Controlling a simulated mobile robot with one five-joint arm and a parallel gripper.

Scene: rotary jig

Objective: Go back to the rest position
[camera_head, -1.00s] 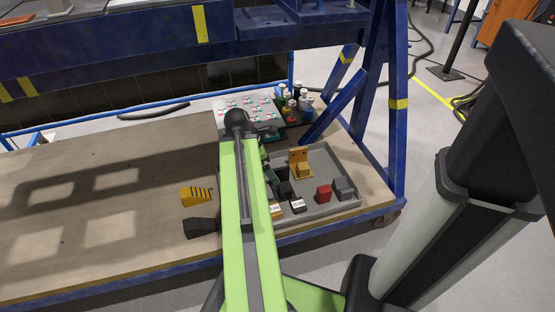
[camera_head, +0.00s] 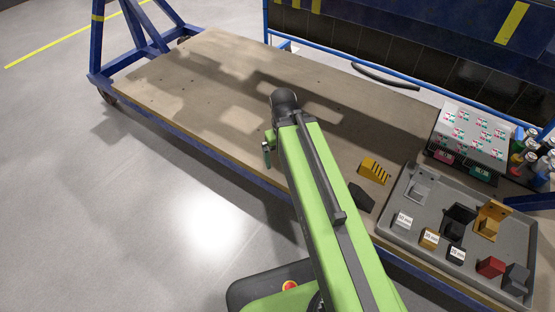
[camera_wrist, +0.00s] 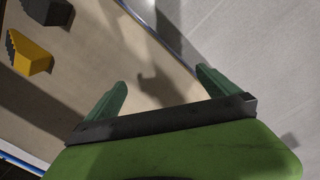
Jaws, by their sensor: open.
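My gripper (camera_wrist: 160,98) shows in the wrist view with its two green fingers spread wide apart and nothing between them. It is above the table's edge, with wooden board and grey floor below. In the head view my green arm reaches over the front edge of the table (camera_head: 215,75), and only a small green part of the gripper (camera_head: 267,150) shows left of the arm's end. The rest of the gripper is hidden by the arm.
A yellow stepped block (camera_head: 374,171) and a black block (camera_head: 360,197) lie right of my arm. A grey tray (camera_head: 400,238) holds several coloured and labelled blocks. A panel with labels (camera_head: 470,135) and several bottles (camera_head: 525,145) stand at the far right. The table's left half is bare.

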